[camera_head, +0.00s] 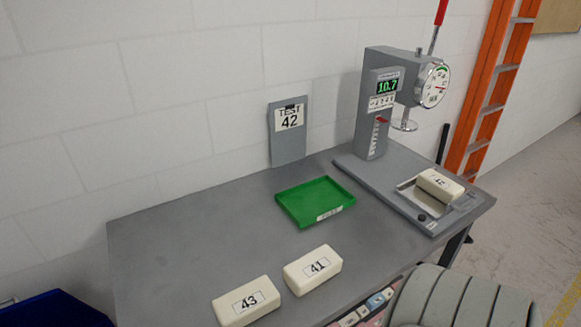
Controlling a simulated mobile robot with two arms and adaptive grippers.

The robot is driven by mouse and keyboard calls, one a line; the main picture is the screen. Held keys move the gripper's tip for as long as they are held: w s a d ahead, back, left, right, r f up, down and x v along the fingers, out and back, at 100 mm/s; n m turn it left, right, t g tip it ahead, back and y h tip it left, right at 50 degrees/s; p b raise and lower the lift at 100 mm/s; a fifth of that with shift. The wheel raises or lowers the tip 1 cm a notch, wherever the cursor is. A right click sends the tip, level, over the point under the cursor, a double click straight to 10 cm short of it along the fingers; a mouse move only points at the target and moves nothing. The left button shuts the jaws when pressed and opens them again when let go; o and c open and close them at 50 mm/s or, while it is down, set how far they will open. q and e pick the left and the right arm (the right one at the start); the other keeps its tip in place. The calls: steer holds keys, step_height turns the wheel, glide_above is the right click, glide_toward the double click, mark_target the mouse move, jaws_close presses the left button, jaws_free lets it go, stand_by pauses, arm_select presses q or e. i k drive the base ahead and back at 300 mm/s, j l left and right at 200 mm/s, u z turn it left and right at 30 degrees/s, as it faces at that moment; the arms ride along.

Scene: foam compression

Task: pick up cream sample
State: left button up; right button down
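Three cream block samples are in the head view. The block labelled 43 (246,301) and the block labelled 41 (312,270) lie side by side, apart, near the table's front edge. The block labelled 42 (439,186) rests on the plate of the grey compression tester (378,172) at the right. A sign (288,132) against the wall reads TEST 42. The tester's display (387,87) reads 10.7. Neither of my grippers is in view.
An empty green tray (315,202) with a small label sits mid-table. The grey table (185,240) is clear at its left. A blue bin (48,309) stands at bottom left. An orange ladder (490,85) is behind the table's right end.

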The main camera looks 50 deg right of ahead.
mark_target(439, 186)
steer(key=z, duration=2.6)
steer(key=l+u, duration=0.25)
steer(key=l, duration=0.15)
steer(key=l+u, duration=0.25)
steer(key=l, duration=0.2)
steer(key=i+l+u, duration=0.1)
steer(key=i+u, duration=0.25)
steer(key=i+l+u, duration=0.2)
steer(key=u, duration=0.2)
steer(key=i, duration=0.05)
